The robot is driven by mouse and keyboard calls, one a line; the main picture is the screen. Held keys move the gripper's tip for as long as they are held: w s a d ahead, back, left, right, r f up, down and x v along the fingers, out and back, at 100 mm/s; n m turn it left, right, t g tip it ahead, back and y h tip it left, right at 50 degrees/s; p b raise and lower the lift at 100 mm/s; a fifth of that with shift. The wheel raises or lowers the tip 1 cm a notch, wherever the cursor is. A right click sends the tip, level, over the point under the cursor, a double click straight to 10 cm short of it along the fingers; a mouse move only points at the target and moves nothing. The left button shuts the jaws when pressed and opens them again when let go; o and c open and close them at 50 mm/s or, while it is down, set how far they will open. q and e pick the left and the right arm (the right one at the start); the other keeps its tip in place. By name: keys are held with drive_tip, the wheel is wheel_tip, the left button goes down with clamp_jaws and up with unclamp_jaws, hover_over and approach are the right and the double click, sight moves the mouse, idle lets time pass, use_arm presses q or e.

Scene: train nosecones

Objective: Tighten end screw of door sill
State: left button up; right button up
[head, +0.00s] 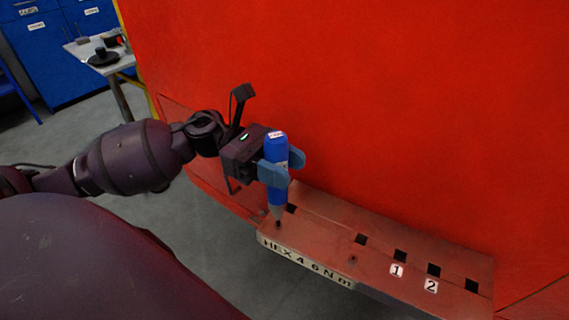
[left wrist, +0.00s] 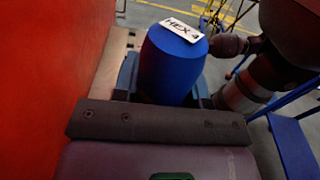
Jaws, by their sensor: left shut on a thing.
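My left gripper (head: 277,171) is shut on a blue screwdriver (head: 276,150) with a grey lower part. The screwdriver stands about upright, its tip down at the left end of the door sill (head: 320,241). The tip is at or just above the end screw (head: 278,224); I cannot tell whether it is seated. In the left wrist view the blue handle (left wrist: 175,65) shows a white label reading HEX 4, and its tip is hidden. My right gripper is not in view.
The red train wall (head: 370,100) rises right behind the sill. The sill has several square holes, another screw (head: 353,259) and white labels 1 (head: 397,270) and 2 (head: 432,286). A table (head: 100,55) and blue cabinets (head: 62,50) stand at the back left. Grey floor lies between.

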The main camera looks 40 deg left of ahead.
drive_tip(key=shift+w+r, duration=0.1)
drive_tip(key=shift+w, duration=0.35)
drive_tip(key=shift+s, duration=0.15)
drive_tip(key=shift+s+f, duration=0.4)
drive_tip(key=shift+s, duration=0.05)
use_arm(q)
drive_tip(key=shift+f+b, duration=0.15)
drive_tip(key=shift+b, duration=0.15)
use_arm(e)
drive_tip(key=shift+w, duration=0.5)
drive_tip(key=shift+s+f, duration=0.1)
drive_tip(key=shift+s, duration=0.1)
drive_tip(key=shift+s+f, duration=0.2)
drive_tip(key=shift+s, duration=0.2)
use_arm(q)
drive_tip(key=shift+f, duration=0.1)
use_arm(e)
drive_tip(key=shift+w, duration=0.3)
